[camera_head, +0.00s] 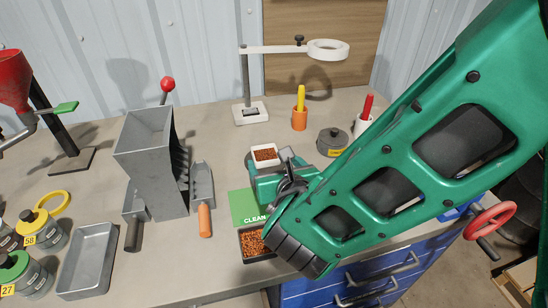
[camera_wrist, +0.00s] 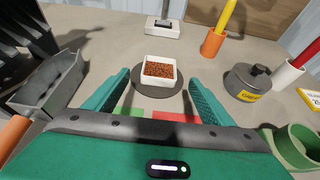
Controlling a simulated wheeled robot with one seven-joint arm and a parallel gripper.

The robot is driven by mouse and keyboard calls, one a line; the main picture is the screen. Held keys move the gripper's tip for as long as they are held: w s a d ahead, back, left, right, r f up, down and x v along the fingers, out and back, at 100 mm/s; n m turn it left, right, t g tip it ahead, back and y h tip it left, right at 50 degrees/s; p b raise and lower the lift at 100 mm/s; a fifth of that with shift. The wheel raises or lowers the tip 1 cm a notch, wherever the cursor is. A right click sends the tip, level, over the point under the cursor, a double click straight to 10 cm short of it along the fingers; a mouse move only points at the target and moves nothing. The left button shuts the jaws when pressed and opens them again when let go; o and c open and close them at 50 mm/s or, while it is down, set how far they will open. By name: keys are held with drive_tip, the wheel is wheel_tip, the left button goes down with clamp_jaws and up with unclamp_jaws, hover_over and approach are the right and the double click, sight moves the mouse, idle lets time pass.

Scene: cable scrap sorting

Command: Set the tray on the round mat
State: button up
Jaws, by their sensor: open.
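The white square tray (camera_wrist: 160,84), full of reddish-brown granules, appears to sit upright on the dark grey round mat (camera_wrist: 140,92) in the wrist view. The mat's rim shows around it. My gripper (camera_wrist: 159,76) is open, its teal fingers on either side of the tray, with a visible gap on each side. In the head view the white tray (camera_head: 265,162) shows just beyond my gripper (camera_head: 272,170), which hides most of the mat there.
A green "CLEAN" card (camera_head: 243,207) and a dark tray of granules (camera_head: 250,256) lie nearer. A grey hopper (camera_head: 150,150) and scoop (camera_head: 203,185) stand left. A lamp stand (camera_head: 250,113), orange cup (camera_head: 299,120) and lidded grey pot (camera_head: 332,142) stand behind and right.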

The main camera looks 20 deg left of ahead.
drive_tip(key=shift+v, duration=1.8)
drive_tip(key=shift+w, duration=0.1)
